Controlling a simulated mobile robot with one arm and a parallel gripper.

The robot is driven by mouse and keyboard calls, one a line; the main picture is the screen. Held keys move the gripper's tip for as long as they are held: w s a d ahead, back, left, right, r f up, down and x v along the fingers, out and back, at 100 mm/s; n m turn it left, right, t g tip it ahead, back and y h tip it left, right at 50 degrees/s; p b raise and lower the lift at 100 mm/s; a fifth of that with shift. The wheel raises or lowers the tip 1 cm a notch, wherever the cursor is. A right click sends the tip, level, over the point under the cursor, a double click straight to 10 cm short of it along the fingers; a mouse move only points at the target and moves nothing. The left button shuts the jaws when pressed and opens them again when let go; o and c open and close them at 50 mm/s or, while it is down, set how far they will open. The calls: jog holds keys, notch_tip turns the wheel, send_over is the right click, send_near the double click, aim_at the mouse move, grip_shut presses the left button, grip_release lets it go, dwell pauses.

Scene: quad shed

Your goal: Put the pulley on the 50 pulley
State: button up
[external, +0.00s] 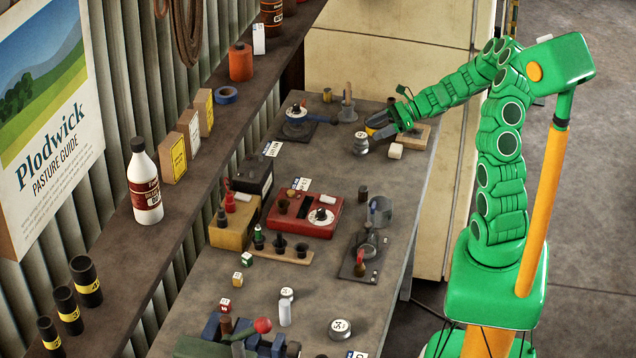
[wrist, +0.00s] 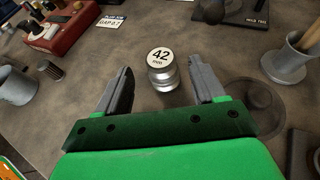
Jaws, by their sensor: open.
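A silver pulley (wrist: 162,80) with a white top marked "42 mm" stands upright on the bench between my fingers in the wrist view. It also shows in the external view (external: 360,145), just left of my gripper (external: 376,127). In the wrist view my gripper (wrist: 158,75) is open, with one finger on each side of the pulley and visible gaps. Two other round pieces with white marked tops stand at the near end of the bench, a larger one (external: 341,329) and a smaller one (external: 287,294). Their numbers are too small to read surely, so I cannot tell which is the 50 pulley.
A metal pot with a wooden handle (wrist: 288,62) stands to the right in the wrist view. A red box with a dial (external: 305,214) and a dark stand (external: 362,255) occupy mid-bench.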

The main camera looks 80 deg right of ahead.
jog(key=v, duration=0.8)
jog(key=shift+s+d, duration=0.15)
jog(key=a+r+n+g+y, duration=0.1)
jog(key=a+r+n+g, duration=0.35)
jog(key=a, duration=0.95)
jog(key=a+r+n+g+y, duration=0.15)
jog(key=a+n+g, duration=0.35)
jog(key=a+n, duration=0.7)
jog(key=s+a+r+n+g+h, duration=0.1)
jog(key=s+a+n+h, duration=0.3)
jog(key=s, duration=0.5)
jog(key=s+a+r+n+g+h, duration=0.1)
jog(key=s+a+n+g+h, duration=0.2)
jog(key=s+a+n, duration=0.5)
jog(key=shift+s+n+h, duration=0.75)
jog(key=shift+s+n, duration=0.1)
jog(key=shift+n, duration=0.2)
jog(key=shift+f, duration=0.1)
